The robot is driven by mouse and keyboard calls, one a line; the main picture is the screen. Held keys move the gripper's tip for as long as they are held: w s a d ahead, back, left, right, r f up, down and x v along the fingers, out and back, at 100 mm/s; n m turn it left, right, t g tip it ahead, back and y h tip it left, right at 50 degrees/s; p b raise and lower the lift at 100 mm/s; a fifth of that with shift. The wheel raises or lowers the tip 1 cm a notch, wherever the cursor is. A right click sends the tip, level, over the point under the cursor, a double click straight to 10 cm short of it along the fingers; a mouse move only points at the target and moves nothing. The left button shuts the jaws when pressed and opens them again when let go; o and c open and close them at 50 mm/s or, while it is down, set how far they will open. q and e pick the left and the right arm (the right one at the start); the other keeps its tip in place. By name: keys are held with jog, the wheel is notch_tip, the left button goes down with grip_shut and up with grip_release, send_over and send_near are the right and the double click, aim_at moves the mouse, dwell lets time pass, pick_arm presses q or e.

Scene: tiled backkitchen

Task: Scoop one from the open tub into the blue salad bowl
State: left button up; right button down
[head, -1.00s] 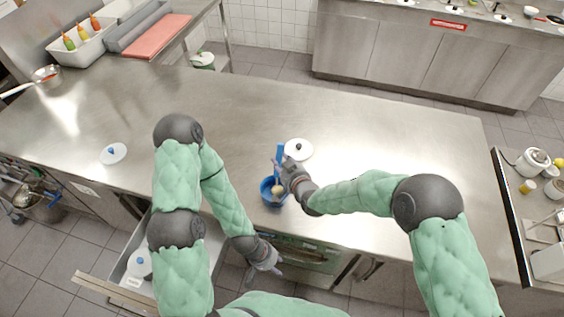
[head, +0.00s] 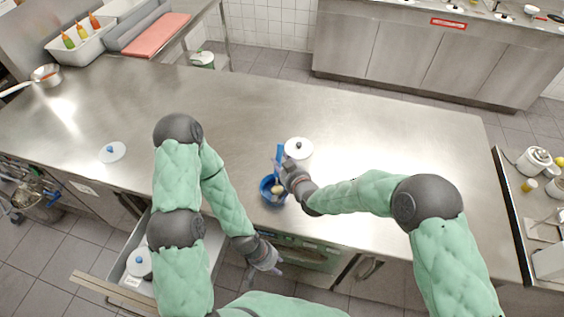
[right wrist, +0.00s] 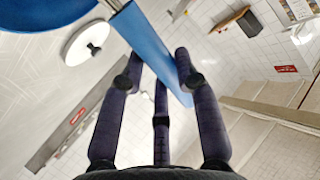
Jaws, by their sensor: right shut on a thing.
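A round blue vessel (head: 267,195) stands near the counter's front edge, with something small and beige visible inside; I cannot tell whether it is the salad bowl or the tub. My right gripper (head: 286,170) is just above and beside it, shut on a blue handle (head: 280,153). In the right wrist view the flat blue handle (right wrist: 148,50) runs between the fingers (right wrist: 158,85), and a blue round shape (right wrist: 45,18) shows at upper left. The handle's far end is not clear. My left gripper (head: 272,264) hangs in front of the counter, away from these; its fingers are too small to read.
A white lid with a black knob (head: 299,149) lies behind the vessel, and a white lid with a blue knob (head: 113,152) lies at left. An open drawer below holds a white container with a blue knob (head: 139,262). The counter's middle (head: 390,140) is clear.

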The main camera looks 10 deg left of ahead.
jog(key=shift+f+b, duration=0.75)
dwell(0.6)
jog(key=shift+f+b, duration=0.15)
jog(key=shift+b, duration=0.5)
dwell(2.1)
jog(key=shift+s+f+b, duration=0.1)
jog(key=shift+f+b, duration=0.15)
jog(key=shift+b, duration=0.15)
dwell(1.3)
jog(key=shift+r+p, duration=2.95)
jog(key=shift+r, duration=3)
